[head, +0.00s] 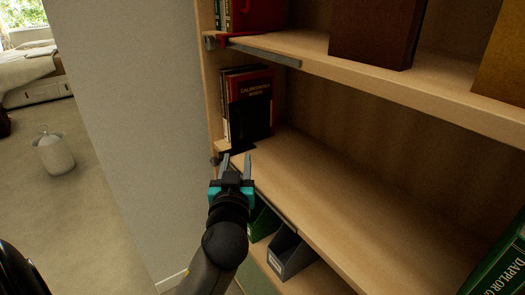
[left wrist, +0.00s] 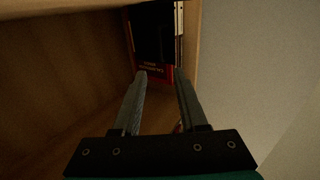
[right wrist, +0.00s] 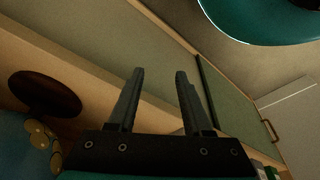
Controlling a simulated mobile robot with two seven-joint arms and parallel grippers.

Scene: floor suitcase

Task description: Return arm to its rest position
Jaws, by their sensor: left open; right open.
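My left gripper (head: 237,162) is open and empty at the front edge of the middle shelf (head: 345,205). Its two fingers point toward the black bookend (head: 250,122) and the upright books at the shelf's left end. In the left wrist view, the open fingers of my left gripper (left wrist: 161,80) have a gap between them, with the red book (left wrist: 155,70) beyond. My right gripper (right wrist: 159,78) shows only in its own wrist view, open and empty. Pale green cabinet panels with wooden edges lie beyond it.
The bookcase fills the right side, with a brown box (head: 373,32) on the upper shelf and a grey file holder (head: 290,255) below. A green book (head: 500,262) is at lower right. A grey wall (head: 135,110) stands left; a white lidded bin (head: 54,153) is on the floor.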

